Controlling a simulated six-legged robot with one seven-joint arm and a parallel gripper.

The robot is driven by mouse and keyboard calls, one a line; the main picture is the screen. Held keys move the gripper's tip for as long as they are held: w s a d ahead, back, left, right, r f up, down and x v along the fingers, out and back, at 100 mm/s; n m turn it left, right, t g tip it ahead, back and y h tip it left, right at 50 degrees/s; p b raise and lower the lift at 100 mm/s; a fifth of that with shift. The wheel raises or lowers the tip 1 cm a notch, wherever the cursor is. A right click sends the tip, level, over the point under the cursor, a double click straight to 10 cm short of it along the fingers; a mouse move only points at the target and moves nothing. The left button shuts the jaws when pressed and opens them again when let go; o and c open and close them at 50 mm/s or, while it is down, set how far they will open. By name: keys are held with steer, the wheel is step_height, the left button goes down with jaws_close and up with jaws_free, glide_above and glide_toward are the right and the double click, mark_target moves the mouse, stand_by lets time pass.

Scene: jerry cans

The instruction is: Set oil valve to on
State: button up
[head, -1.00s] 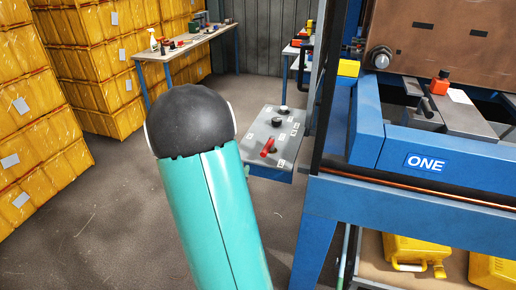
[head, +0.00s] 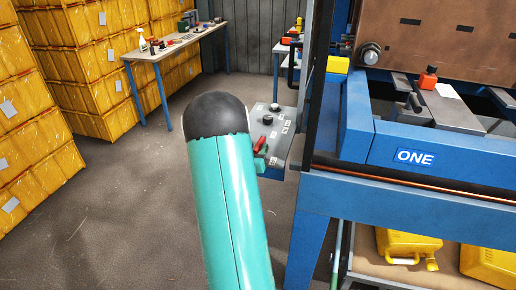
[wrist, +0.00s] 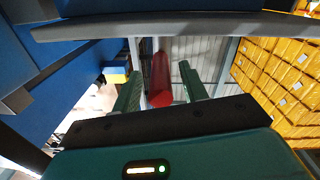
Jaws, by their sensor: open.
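A red lever handle (head: 260,144) stands on a grey control panel (head: 283,140) beside the blue machine. The panel's labels are too small to read, so I cannot tell which control is the oil valve. My gripper is mostly hidden behind my arm in the head view; a green finger shows just below the red lever. In the wrist view my gripper (wrist: 160,86) is open, with the red lever (wrist: 160,78) between its two green fingers.
Two dark knobs, one nearer (head: 268,119) and one farther (head: 275,107), sit on the panel behind the lever. The blue machine marked ONE (head: 415,157) stands close on the right. Yellow crates (head: 60,70) are stacked left; the floor between is clear.

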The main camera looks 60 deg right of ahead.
steer(key=shift+d, duration=0.65)
steer(key=shift+w, duration=0.1)
jaws_close()
